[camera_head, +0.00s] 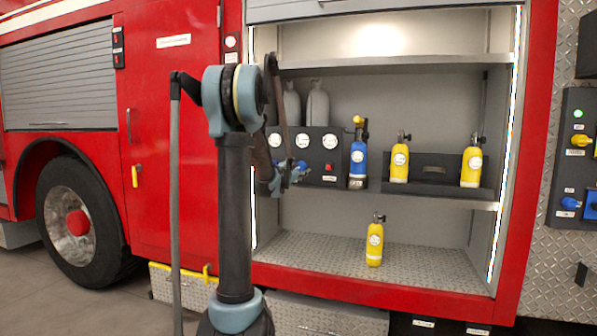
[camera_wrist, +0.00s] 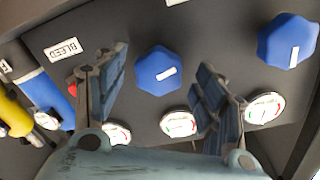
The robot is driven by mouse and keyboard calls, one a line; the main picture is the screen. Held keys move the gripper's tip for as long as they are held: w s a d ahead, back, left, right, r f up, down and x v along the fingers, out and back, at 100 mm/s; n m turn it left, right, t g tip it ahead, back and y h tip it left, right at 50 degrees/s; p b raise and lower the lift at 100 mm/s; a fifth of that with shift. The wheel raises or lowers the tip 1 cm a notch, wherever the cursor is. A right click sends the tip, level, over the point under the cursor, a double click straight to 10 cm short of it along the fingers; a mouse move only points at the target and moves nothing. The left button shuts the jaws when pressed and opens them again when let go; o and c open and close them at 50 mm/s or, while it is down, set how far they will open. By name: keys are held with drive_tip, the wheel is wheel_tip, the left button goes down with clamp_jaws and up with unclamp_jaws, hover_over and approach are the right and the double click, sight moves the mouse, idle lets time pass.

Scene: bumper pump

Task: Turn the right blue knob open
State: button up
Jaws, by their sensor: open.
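A dark panel (camera_head: 318,170) in the open compartment carries round gauges and blue knobs. The wrist view shows the panel inverted, with the gauges below the knobs. The right blue knob (camera_wrist: 157,67) has a white mark and lies between the fingers of my gripper (camera_wrist: 162,75) in that view. My gripper is open, with a finger on each side of the knob; I cannot tell whether either touches it. The other blue knob (camera_wrist: 288,41) is outside the right finger in the wrist view. In the head view my gripper (camera_head: 297,174) is in front of the panel and partly hides the knobs.
A blue cylinder (camera_head: 358,162) stands just right of the panel. Yellow cylinders stand on the shelf (camera_head: 399,163) and on the compartment floor (camera_head: 375,243). A "BLEED" label (camera_wrist: 65,49) and a small red part sit near the left finger. Grey cylinders (camera_head: 318,105) stand behind the panel.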

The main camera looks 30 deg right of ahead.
drive_tip(key=shift+x, duration=1.5)
drive_tip(key=c, duration=1.1)
